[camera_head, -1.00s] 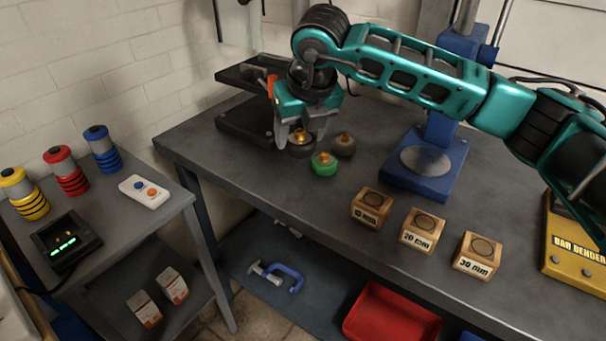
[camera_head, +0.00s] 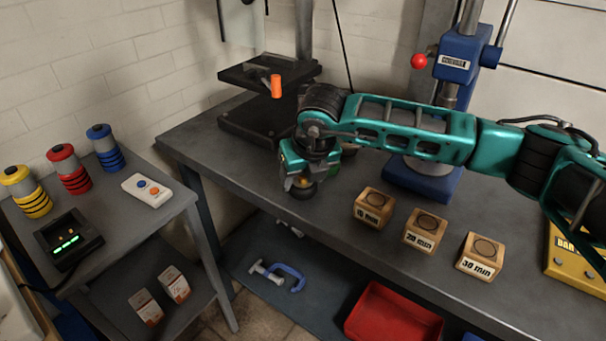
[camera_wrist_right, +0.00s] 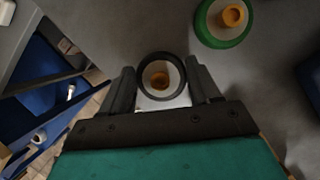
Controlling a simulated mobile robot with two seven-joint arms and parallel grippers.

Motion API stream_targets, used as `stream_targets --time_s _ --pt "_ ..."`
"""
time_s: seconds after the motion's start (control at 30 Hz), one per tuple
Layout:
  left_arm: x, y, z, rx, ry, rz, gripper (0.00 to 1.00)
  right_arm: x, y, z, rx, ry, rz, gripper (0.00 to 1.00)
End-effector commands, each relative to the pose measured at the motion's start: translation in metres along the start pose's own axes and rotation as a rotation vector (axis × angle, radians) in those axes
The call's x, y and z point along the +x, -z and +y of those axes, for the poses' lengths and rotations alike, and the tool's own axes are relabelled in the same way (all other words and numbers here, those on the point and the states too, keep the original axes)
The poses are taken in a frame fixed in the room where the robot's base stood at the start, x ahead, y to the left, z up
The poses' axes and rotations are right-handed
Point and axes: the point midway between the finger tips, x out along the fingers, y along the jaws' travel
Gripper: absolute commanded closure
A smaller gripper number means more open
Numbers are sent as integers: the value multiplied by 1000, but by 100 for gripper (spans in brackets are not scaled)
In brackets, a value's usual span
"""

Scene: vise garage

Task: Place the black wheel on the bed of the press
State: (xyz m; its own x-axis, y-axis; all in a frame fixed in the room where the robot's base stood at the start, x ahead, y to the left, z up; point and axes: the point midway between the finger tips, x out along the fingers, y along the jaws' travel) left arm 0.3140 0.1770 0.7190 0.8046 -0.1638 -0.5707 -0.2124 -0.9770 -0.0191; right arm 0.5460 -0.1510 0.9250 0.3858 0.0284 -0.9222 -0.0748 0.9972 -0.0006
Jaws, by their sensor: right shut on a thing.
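My right gripper (camera_head: 303,183) is shut on a black wheel (camera_head: 302,192) with a brass-coloured hub. The right wrist view shows the black wheel (camera_wrist_right: 174,66) between the two fingers (camera_wrist_right: 160,88). A green wheel (camera_wrist_right: 206,36) stands apart from it on the table; in the head view my gripper hides it. A blue press (camera_head: 458,60) with a red lever knob stands behind my arm. Its blue base (camera_head: 424,184) shows partly, and my arm covers most of its round plate. A black machine (camera_head: 255,122) with an orange handle stands at the back left. My left gripper is not in view.
Wooden blocks (camera_head: 373,208) marked in mm stand along the grey table's (camera_head: 330,235) front. A yellow bar bender (camera_head: 566,250) is at the right. A side table (camera_head: 150,215) holds coloured cylinders, a charger and a remote. A red bin (camera_head: 392,315) lies below.

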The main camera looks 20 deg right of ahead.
Motion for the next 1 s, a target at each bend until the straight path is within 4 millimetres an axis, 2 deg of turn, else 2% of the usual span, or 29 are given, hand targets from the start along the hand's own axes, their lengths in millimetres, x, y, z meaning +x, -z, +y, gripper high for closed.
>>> stream_targets --time_s 0.07,0.1,0.33,0.57,0.73,0.87,1.0 --pt "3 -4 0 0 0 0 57 4 1 0 -1 -1 -1 74" --pt "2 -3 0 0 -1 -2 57 3 1 0 -1 -1 0 36" --pt "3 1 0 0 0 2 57 2 1 0 -1 0 0 14" --pt "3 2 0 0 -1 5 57 2 1 0 -1 0 0 13" --pt "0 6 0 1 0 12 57 -7 -1 0 -1 -1 -2 13" --pt "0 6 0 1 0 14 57 -31 -1 0 -2 -1 -4 13" --pt "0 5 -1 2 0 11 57 -63 -1 0 -3 -2 -5 13"
